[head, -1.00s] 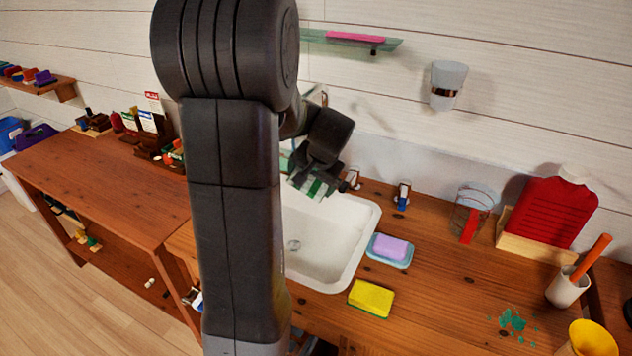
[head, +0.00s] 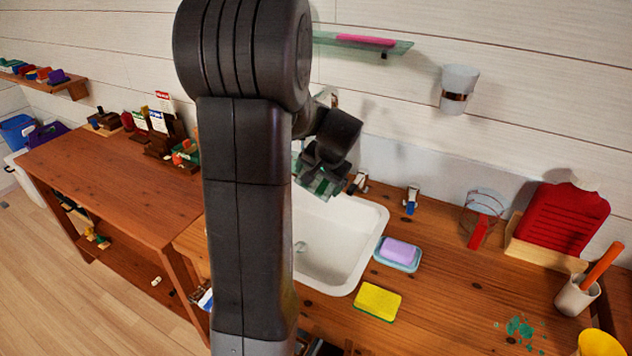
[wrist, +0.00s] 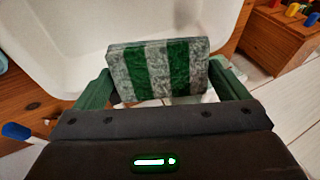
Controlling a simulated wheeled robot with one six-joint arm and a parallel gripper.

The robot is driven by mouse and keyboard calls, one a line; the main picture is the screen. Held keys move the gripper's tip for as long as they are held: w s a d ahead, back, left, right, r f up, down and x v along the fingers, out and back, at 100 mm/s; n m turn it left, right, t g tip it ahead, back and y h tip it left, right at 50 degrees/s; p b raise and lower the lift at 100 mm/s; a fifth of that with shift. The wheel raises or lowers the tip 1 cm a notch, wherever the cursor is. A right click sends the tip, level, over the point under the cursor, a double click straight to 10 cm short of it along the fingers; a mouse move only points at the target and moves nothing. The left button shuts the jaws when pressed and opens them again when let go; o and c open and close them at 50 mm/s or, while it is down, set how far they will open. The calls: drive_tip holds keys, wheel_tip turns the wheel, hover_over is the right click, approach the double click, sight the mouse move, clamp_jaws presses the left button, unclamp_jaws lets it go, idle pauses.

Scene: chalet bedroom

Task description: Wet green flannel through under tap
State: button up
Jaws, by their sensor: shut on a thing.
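The green and white striped flannel (wrist: 160,72) is folded into a flat pad between my gripper's fingers in the wrist view. My gripper (head: 322,183) is shut on it, at the back of the white sink (head: 345,255). In the wrist view my gripper (wrist: 165,88) has one green finger at each side of the flannel, with the white basin (wrist: 75,45) beyond. A small tap handle (head: 361,182) stands behind the sink rim, and a blue-marked one (head: 411,200) stands to its right. The spout is not clearly seen; my arm hides the sink's left part.
A lilac soap in a blue dish (head: 399,264) and a yellow sponge (head: 377,302) lie right of the sink. A glass shelf (head: 400,47) hangs above.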

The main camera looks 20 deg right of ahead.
drive_tip(key=shift+d, duration=0.45)
drive_tip(key=shift+a, duration=0.2)
drive_tip(key=shift+a, duration=0.45)
drive_tip(key=shift+d, duration=0.1)
drive_tip(key=shift+d, duration=0.5)
drive_tip(key=shift+a, duration=0.15)
drive_tip(key=shift+a, duration=0.45)
